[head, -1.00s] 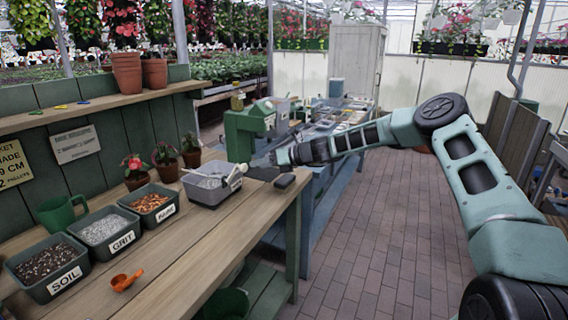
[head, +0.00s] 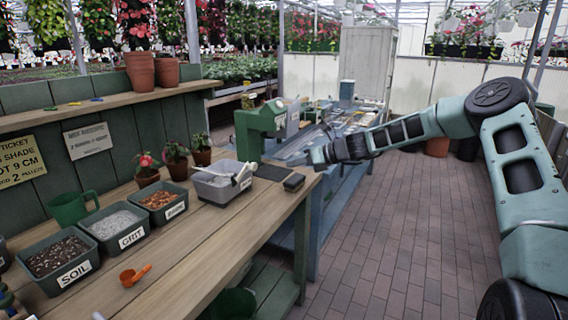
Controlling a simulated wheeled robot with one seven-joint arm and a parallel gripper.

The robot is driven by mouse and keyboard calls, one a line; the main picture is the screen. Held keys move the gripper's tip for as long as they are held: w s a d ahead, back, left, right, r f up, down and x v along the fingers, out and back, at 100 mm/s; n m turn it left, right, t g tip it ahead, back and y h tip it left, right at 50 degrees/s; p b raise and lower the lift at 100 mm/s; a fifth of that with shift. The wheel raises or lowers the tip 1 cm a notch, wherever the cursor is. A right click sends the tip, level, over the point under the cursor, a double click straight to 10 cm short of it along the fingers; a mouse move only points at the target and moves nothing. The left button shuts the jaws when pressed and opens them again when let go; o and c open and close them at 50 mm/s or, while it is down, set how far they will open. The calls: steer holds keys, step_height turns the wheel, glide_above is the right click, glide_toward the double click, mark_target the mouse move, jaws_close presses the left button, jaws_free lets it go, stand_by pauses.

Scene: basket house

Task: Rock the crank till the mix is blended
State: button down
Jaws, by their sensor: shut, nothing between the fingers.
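A grey mixing tub (head: 216,190) with pale grey contents stands near the far end of the wooden bench. A whitish crank handle (head: 244,171) shows at its right side, leaning up over the rim. My gripper (head: 291,160) is to the right of the tub, above the bench's far right corner, pointing left. It is shut and empty, and clear of the crank. The fingertips are small and partly lost against the machine behind them. How well the mix is blended cannot be told from here.
A dark block (head: 294,182) lies under my gripper. A green machine (head: 250,135) stands beyond.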

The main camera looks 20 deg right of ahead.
step_height(320, 180, down, 6)
steer(key=a+n+t+h, duration=0.1)
steer(key=a+n+h, duration=0.1)
steer(key=n+h, duration=0.2)
steer(key=w+a+n+t+p, duration=0.1)
steer(key=w, duration=0.2)
steer(key=w+a+f+n+h+p, duration=0.1)
steer(key=w, duration=0.2)
steer(key=w+a+f+n+t+p, duration=0.1)
steer(key=w, duration=0.3)
steer(key=shift+w+a+n+t, duration=0.1)
steer(key=shift+a+n+t, duration=0.2)
steer(key=shift+a+n, duration=0.1)
steer(key=shift+s+a+r+p, duration=0.3)
steer(key=shift+a+r+p, duration=0.25)
steer(key=shift+r, duration=0.2)
steer(key=shift+s+a+r+p, duration=0.3)
steer(key=shift+a+r+p, duration=0.25)
steer(key=shift+r, duration=0.15)
steer(key=shift+s+a+r+h+b, duration=0.15)
steer(key=shift+a+r+h+b, duration=0.15)
steer(key=shift+r+b, duration=0.3)
steer(key=shift+f, duration=0.15)
